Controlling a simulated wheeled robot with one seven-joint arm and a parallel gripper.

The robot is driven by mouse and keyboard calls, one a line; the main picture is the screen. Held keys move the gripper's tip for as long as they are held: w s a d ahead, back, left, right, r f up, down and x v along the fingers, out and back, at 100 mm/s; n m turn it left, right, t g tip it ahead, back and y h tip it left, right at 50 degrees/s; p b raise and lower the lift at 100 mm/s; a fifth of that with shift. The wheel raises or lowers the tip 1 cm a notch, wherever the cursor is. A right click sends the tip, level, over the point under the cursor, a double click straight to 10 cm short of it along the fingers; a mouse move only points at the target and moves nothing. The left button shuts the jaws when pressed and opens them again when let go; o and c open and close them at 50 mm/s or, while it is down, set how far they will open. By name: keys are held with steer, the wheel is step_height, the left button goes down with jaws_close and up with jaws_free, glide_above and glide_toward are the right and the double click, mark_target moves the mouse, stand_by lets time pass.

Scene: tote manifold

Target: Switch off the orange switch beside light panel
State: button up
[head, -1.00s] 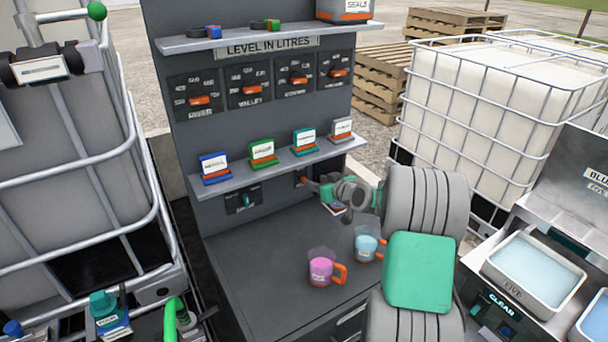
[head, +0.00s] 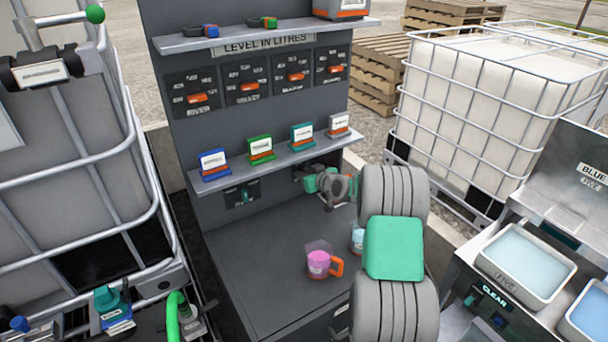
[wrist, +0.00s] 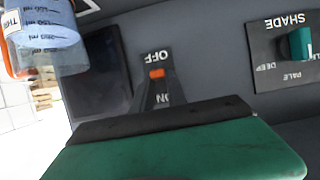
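In the wrist view, which is upside down, the orange switch (wrist: 157,73) sits on a dark plate marked OFF and ON. Its orange tip lies close to the word OFF. A dark, blank panel (wrist: 98,78), which looks like the light panel, is just left of it. My gripper (head: 322,187) is in front of the station's back wall, under the lower shelf, and covers the switch in the head view. The green and black gripper body fills the bottom of the wrist view. Its fingertips are not clear, and I cannot tell whether they touch the switch.
A SHADE knob (wrist: 299,43) is right of the switch in the wrist view. A pink-filled jug (head: 319,261) stands on the worktop, with a blue-filled jug (head: 357,238) partly behind my arm. The lower shelf (head: 275,161) with small label stands is just above my gripper.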

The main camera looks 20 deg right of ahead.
jaws_close()
steer(key=f+b, duration=0.1)
steer(key=b, duration=0.3)
steer(key=shift+f+t, duration=0.15)
steer(key=shift+t, duration=0.15)
steer(key=shift+f+b, duration=0.15)
steer(key=shift+b, duration=0.9)
steer(key=t+b, duration=0.1)
steer(key=b, duration=0.4)
steer(key=t+b, duration=0.1)
steer(key=b, duration=0.3)
steer(key=shift+s+f+t+y+b, duration=0.1)
steer(key=shift+f+t+y+b, duration=0.15)
steer(key=shift+t+y+b, duration=0.1)
steer(key=shift+r+t+b, duration=0.25)
steer(key=shift+b, duration=0.65)
steer(key=shift+r, duration=0.25)
